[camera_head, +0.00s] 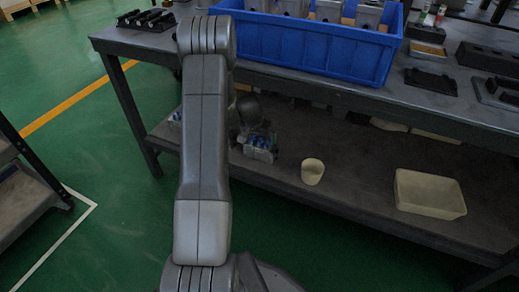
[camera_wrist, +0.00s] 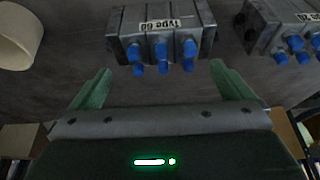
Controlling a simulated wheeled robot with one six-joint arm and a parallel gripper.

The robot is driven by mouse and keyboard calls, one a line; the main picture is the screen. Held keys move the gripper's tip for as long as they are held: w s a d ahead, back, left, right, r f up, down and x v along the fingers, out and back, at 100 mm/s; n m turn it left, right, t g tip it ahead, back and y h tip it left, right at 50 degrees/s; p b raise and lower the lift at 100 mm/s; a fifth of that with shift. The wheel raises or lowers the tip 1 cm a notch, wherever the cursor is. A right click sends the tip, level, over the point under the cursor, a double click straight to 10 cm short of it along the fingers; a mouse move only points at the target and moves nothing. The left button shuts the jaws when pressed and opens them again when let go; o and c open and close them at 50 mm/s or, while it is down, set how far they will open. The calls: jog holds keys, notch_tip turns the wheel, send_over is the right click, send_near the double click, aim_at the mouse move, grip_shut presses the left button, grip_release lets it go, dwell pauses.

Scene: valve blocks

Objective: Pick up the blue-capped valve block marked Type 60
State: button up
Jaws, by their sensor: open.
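A grey valve block (camera_wrist: 158,26) with several blue caps sits in the upper middle of the wrist view. Its white label, upside down, reads Type 60. My gripper (camera_wrist: 162,80) is open, its two green fingers spread on either side of the caps' line. The block is beyond the fingertips, with nothing between them. In the head view a blue-capped block (camera_head: 262,152) stands on the lower shelf, just right of my arm. My gripper is mostly hidden there behind my arm.
A second blue-capped block (camera_wrist: 280,24) stands close on the right in the wrist view. A pale cup (camera_head: 312,172) and a cream tray (camera_head: 430,194) are on the lower shelf (camera_head: 350,195). The tabletop (camera_head: 300,85) overhangs it, carrying a blue crate (camera_head: 305,48).

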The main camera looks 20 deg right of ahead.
aim_at(261, 139)
jog(key=x, duration=0.3)
jog(key=shift+w+f+b, duration=0.2)
jog(key=shift+w+b, duration=0.1)
jog(key=shift+b, duration=0.1)
jog(key=c, duration=2)
jog(key=shift+r, duration=0.2)
jog(key=shift+c, duration=0.2)
